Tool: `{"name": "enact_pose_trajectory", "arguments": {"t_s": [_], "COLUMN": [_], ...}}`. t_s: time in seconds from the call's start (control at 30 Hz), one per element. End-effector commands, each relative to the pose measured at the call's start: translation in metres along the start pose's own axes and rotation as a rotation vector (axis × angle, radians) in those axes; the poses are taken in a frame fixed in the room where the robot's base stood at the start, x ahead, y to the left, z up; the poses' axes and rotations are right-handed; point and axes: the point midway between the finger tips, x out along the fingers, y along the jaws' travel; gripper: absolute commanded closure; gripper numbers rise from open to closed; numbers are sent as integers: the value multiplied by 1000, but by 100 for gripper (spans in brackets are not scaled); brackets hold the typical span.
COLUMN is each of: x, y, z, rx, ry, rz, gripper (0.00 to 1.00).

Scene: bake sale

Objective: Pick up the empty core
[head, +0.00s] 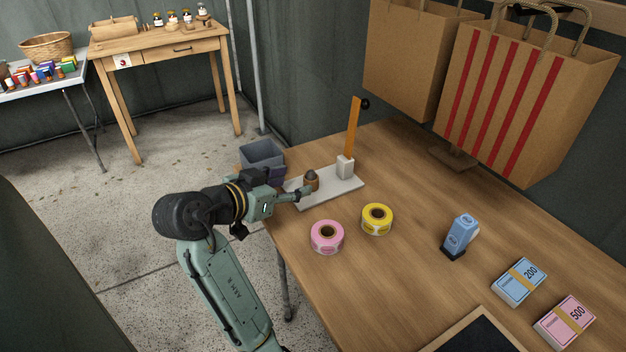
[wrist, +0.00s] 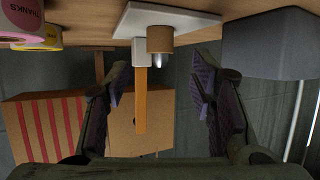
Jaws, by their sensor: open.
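The empty core (head: 312,184) is a short brown cardboard tube. It stands upright around a peg on a white base plate (head: 335,190) near the table's far left edge. In the wrist view, which looks upside down, the core (wrist: 160,39) hangs from the plate (wrist: 178,17) with the metal peg tip showing. My gripper (head: 303,192) is beside the core in the head view, and its jaws are partly hidden. In the wrist view my gripper (wrist: 163,72) has its fingers spread wide, with the core ahead between them and nothing held.
The plate also carries a white block (head: 345,166) with an upright orange arm (head: 353,128). A grey bin (head: 262,155) is beside the plate. Pink (head: 319,243) and yellow (head: 377,229) sticker rolls lie in front.

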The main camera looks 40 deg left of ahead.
Motion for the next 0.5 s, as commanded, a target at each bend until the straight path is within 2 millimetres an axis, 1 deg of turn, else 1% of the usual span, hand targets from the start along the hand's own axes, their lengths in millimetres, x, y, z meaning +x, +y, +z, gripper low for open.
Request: {"name": "enact_pose_trajectory", "arguments": {"t_s": [0.03,0.27,0.5], "x": [7,25,60], "y": [0,1,1], "z": [0,-2,-2], "rx": [-3,-1,-2], "ry": [-1,0,0], "rz": [2,0,0], "gripper": [50,50,50]}}
